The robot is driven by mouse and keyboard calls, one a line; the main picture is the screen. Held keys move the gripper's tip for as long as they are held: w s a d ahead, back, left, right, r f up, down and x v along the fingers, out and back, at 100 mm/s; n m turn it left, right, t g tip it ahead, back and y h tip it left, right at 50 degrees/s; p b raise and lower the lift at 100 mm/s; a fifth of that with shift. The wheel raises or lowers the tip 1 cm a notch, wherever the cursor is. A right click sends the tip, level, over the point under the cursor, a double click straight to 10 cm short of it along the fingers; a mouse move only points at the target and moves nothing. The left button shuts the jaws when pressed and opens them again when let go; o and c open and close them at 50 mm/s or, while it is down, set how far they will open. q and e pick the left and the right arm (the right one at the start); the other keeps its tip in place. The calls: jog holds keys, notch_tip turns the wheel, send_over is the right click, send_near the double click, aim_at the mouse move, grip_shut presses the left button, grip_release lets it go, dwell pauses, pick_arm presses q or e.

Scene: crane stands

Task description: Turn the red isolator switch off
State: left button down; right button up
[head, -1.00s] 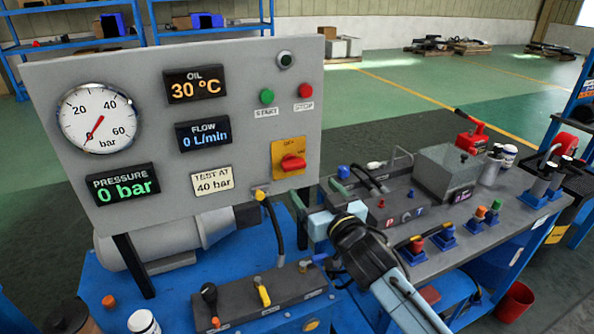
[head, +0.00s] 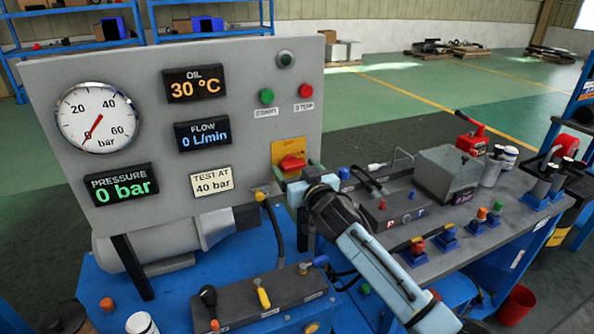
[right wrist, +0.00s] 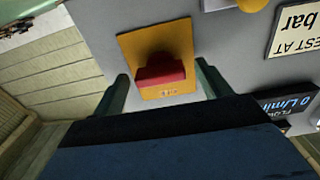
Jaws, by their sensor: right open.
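The red isolator switch (head: 292,163) is a red knob on a yellow plate (head: 287,148), low at the right of the grey panel. It also shows in the right wrist view (right wrist: 160,72), with its plate around it. My right gripper (head: 294,179) is at the switch, just in front of the panel. In the right wrist view its two green fingers (right wrist: 160,88) stand apart, one on each side of the red knob, with gaps between. The gripper hides the lower part of the plate in the head view. My left gripper is not in view.
The grey panel (head: 235,100) carries a gauge, displays, a green start button (head: 266,96) and a red stop button (head: 306,90). Below is a lever block (head: 262,298). A bench (head: 470,250) with a grey box and several fittings stands at the right.

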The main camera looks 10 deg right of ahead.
jog(key=c, duration=1)
jog(key=shift+n, duration=0.4)
jog(key=n+p, duration=0.2)
jog(key=shift+r+n, duration=0.1)
jog(key=shift+n, duration=0.3)
jog(key=n+p, duration=0.1)
jog(key=n, duration=0.3)
jog(key=shift+n, duration=0.3)
jog(key=n+p, duration=0.1)
jog(key=n, duration=0.4)
jog(key=shift+p, duration=0.4)
jog(key=shift+n+p, duration=0.35)
jog(key=shift+n, duration=2.05)
